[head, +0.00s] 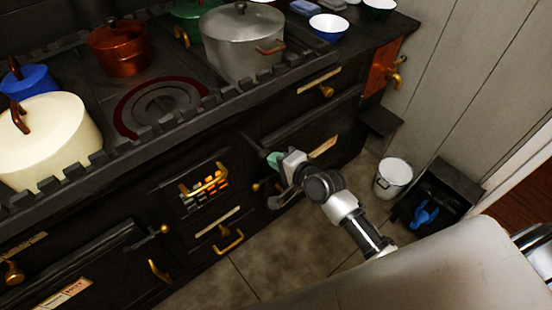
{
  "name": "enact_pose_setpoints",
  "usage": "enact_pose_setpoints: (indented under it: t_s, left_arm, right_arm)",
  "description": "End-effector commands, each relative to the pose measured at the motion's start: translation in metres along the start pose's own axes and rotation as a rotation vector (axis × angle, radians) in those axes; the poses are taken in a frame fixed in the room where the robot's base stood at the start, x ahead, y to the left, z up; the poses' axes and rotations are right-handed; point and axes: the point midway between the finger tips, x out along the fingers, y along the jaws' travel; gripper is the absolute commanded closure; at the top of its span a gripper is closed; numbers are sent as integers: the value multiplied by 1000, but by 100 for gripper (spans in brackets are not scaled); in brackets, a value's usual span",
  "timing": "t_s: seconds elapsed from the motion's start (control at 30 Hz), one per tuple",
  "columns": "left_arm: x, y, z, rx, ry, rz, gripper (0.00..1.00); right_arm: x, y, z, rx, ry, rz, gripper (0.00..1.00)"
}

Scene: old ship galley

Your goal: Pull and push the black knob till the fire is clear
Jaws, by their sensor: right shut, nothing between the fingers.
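The fire shows as orange glowing coals (212,182) behind the bars of a small grate in the black stove front (170,205). My right gripper (262,150) reaches in from the lower right to the stove front, to the right of the grate. It is shut and empty. A black knob cannot be made out for certain against the dark stove; the gripper and wrist cover part of the front there. I cannot tell whether the gripper touches the stove. My left gripper is not in view.
On the stove top stand a cream pot (50,140), a blue pot (30,82), a copper pot (120,50) and a grey pot (243,45). Brass handles (230,242) stick out from the front. A white bucket (393,177) and a black scuttle (440,195) stand on the floor at right.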

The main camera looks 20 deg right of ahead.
Motion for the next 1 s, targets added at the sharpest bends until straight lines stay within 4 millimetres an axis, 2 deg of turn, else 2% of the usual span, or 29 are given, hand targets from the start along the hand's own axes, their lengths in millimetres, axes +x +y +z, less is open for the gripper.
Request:
enact_pose_setpoints:
  t_s: [0.43,0.8,1.0]
  left_arm:
    - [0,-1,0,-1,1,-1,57]
    - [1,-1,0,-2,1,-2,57]
    - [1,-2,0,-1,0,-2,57]
  right_arm:
    - [6,-2,-1,0,1,0,100]
    - [68,-23,-7,1,1,-2,100]
    - [75,-26,-8,-1,1,-2,100]
